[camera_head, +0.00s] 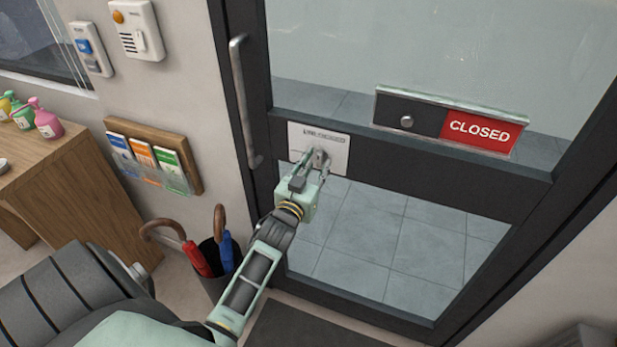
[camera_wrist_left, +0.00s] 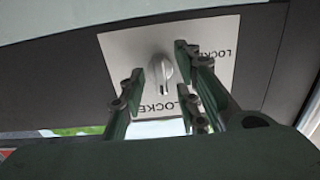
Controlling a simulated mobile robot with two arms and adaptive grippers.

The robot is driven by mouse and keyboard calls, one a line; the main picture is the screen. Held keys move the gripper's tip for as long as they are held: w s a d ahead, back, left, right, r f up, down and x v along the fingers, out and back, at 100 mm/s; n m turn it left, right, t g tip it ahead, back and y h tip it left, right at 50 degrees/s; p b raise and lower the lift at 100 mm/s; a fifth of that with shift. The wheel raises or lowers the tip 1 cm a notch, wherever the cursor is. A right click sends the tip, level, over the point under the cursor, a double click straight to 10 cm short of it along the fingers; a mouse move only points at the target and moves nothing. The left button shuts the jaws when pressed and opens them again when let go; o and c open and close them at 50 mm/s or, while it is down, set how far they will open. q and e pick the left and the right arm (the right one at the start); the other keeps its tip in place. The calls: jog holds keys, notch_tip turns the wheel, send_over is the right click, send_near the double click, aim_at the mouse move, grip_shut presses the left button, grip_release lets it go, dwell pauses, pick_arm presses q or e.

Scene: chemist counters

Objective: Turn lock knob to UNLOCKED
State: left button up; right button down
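The lock knob (camera_head: 319,157) is a small silver knob on a white label plate (camera_head: 338,158) on the dark door frame. In the left wrist view the knob (camera_wrist_left: 158,68) stands roughly upright in the picture on the white plate (camera_wrist_left: 120,46). Partly hidden "LOCKE" lettering shows at the plate's lower and right sides. My left gripper (camera_head: 312,170) reaches to the knob from below. In the wrist view its fingers (camera_wrist_left: 160,90) are spread apart, on either side of the knob, with visible gaps; contact cannot be told. My right gripper is not in view.
A red and black CLOSED sign (camera_head: 450,122) hangs on the door right of the knob. A vertical door handle (camera_head: 243,100) is at left. An umbrella stand (camera_head: 214,280) is below left. A leaflet rack (camera_head: 155,160) is on the wall beside a wooden counter (camera_head: 70,190).

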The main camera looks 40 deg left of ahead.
pick_arm(q)
jog(key=v, duration=1.1)
jog(key=s+d+f+m+g+h+b, duration=0.1)
jog(key=d+f+g, duration=0.15)
jog(key=f, duration=0.85)
jog(key=s+d+f+g+h, duration=0.2)
jog(key=d+f, duration=0.1)
jog(key=f, duration=0.9)
jog(key=s+d+f+m+g+h, duration=0.1)
jog(key=s+d+f+g, duration=0.1)
jog(key=s+f, duration=0.45)
jog(key=s+d+f+m+g, duration=0.1)
jog(key=s+d+f+g, duration=0.15)
jog(key=f, duration=0.65)
jog(key=s+f+g, duration=0.2)
jog(key=s+f, duration=0.4)
jog(key=s, duration=0.3)
jog(key=s+d+f+m+g+b, duration=0.1)
jog(key=s+f+g, duration=0.2)
jog(key=s+f, duration=0.3)
jog(key=s+f+m+g, duration=0.1)
jog(key=s+f, duration=0.5)
jog(key=s, duration=0.8)
jog(key=shift+s+d+g+b, duration=0.15)
jog(key=shift+g+b, duration=0.25)
jog(key=shift+g, duration=0.3)
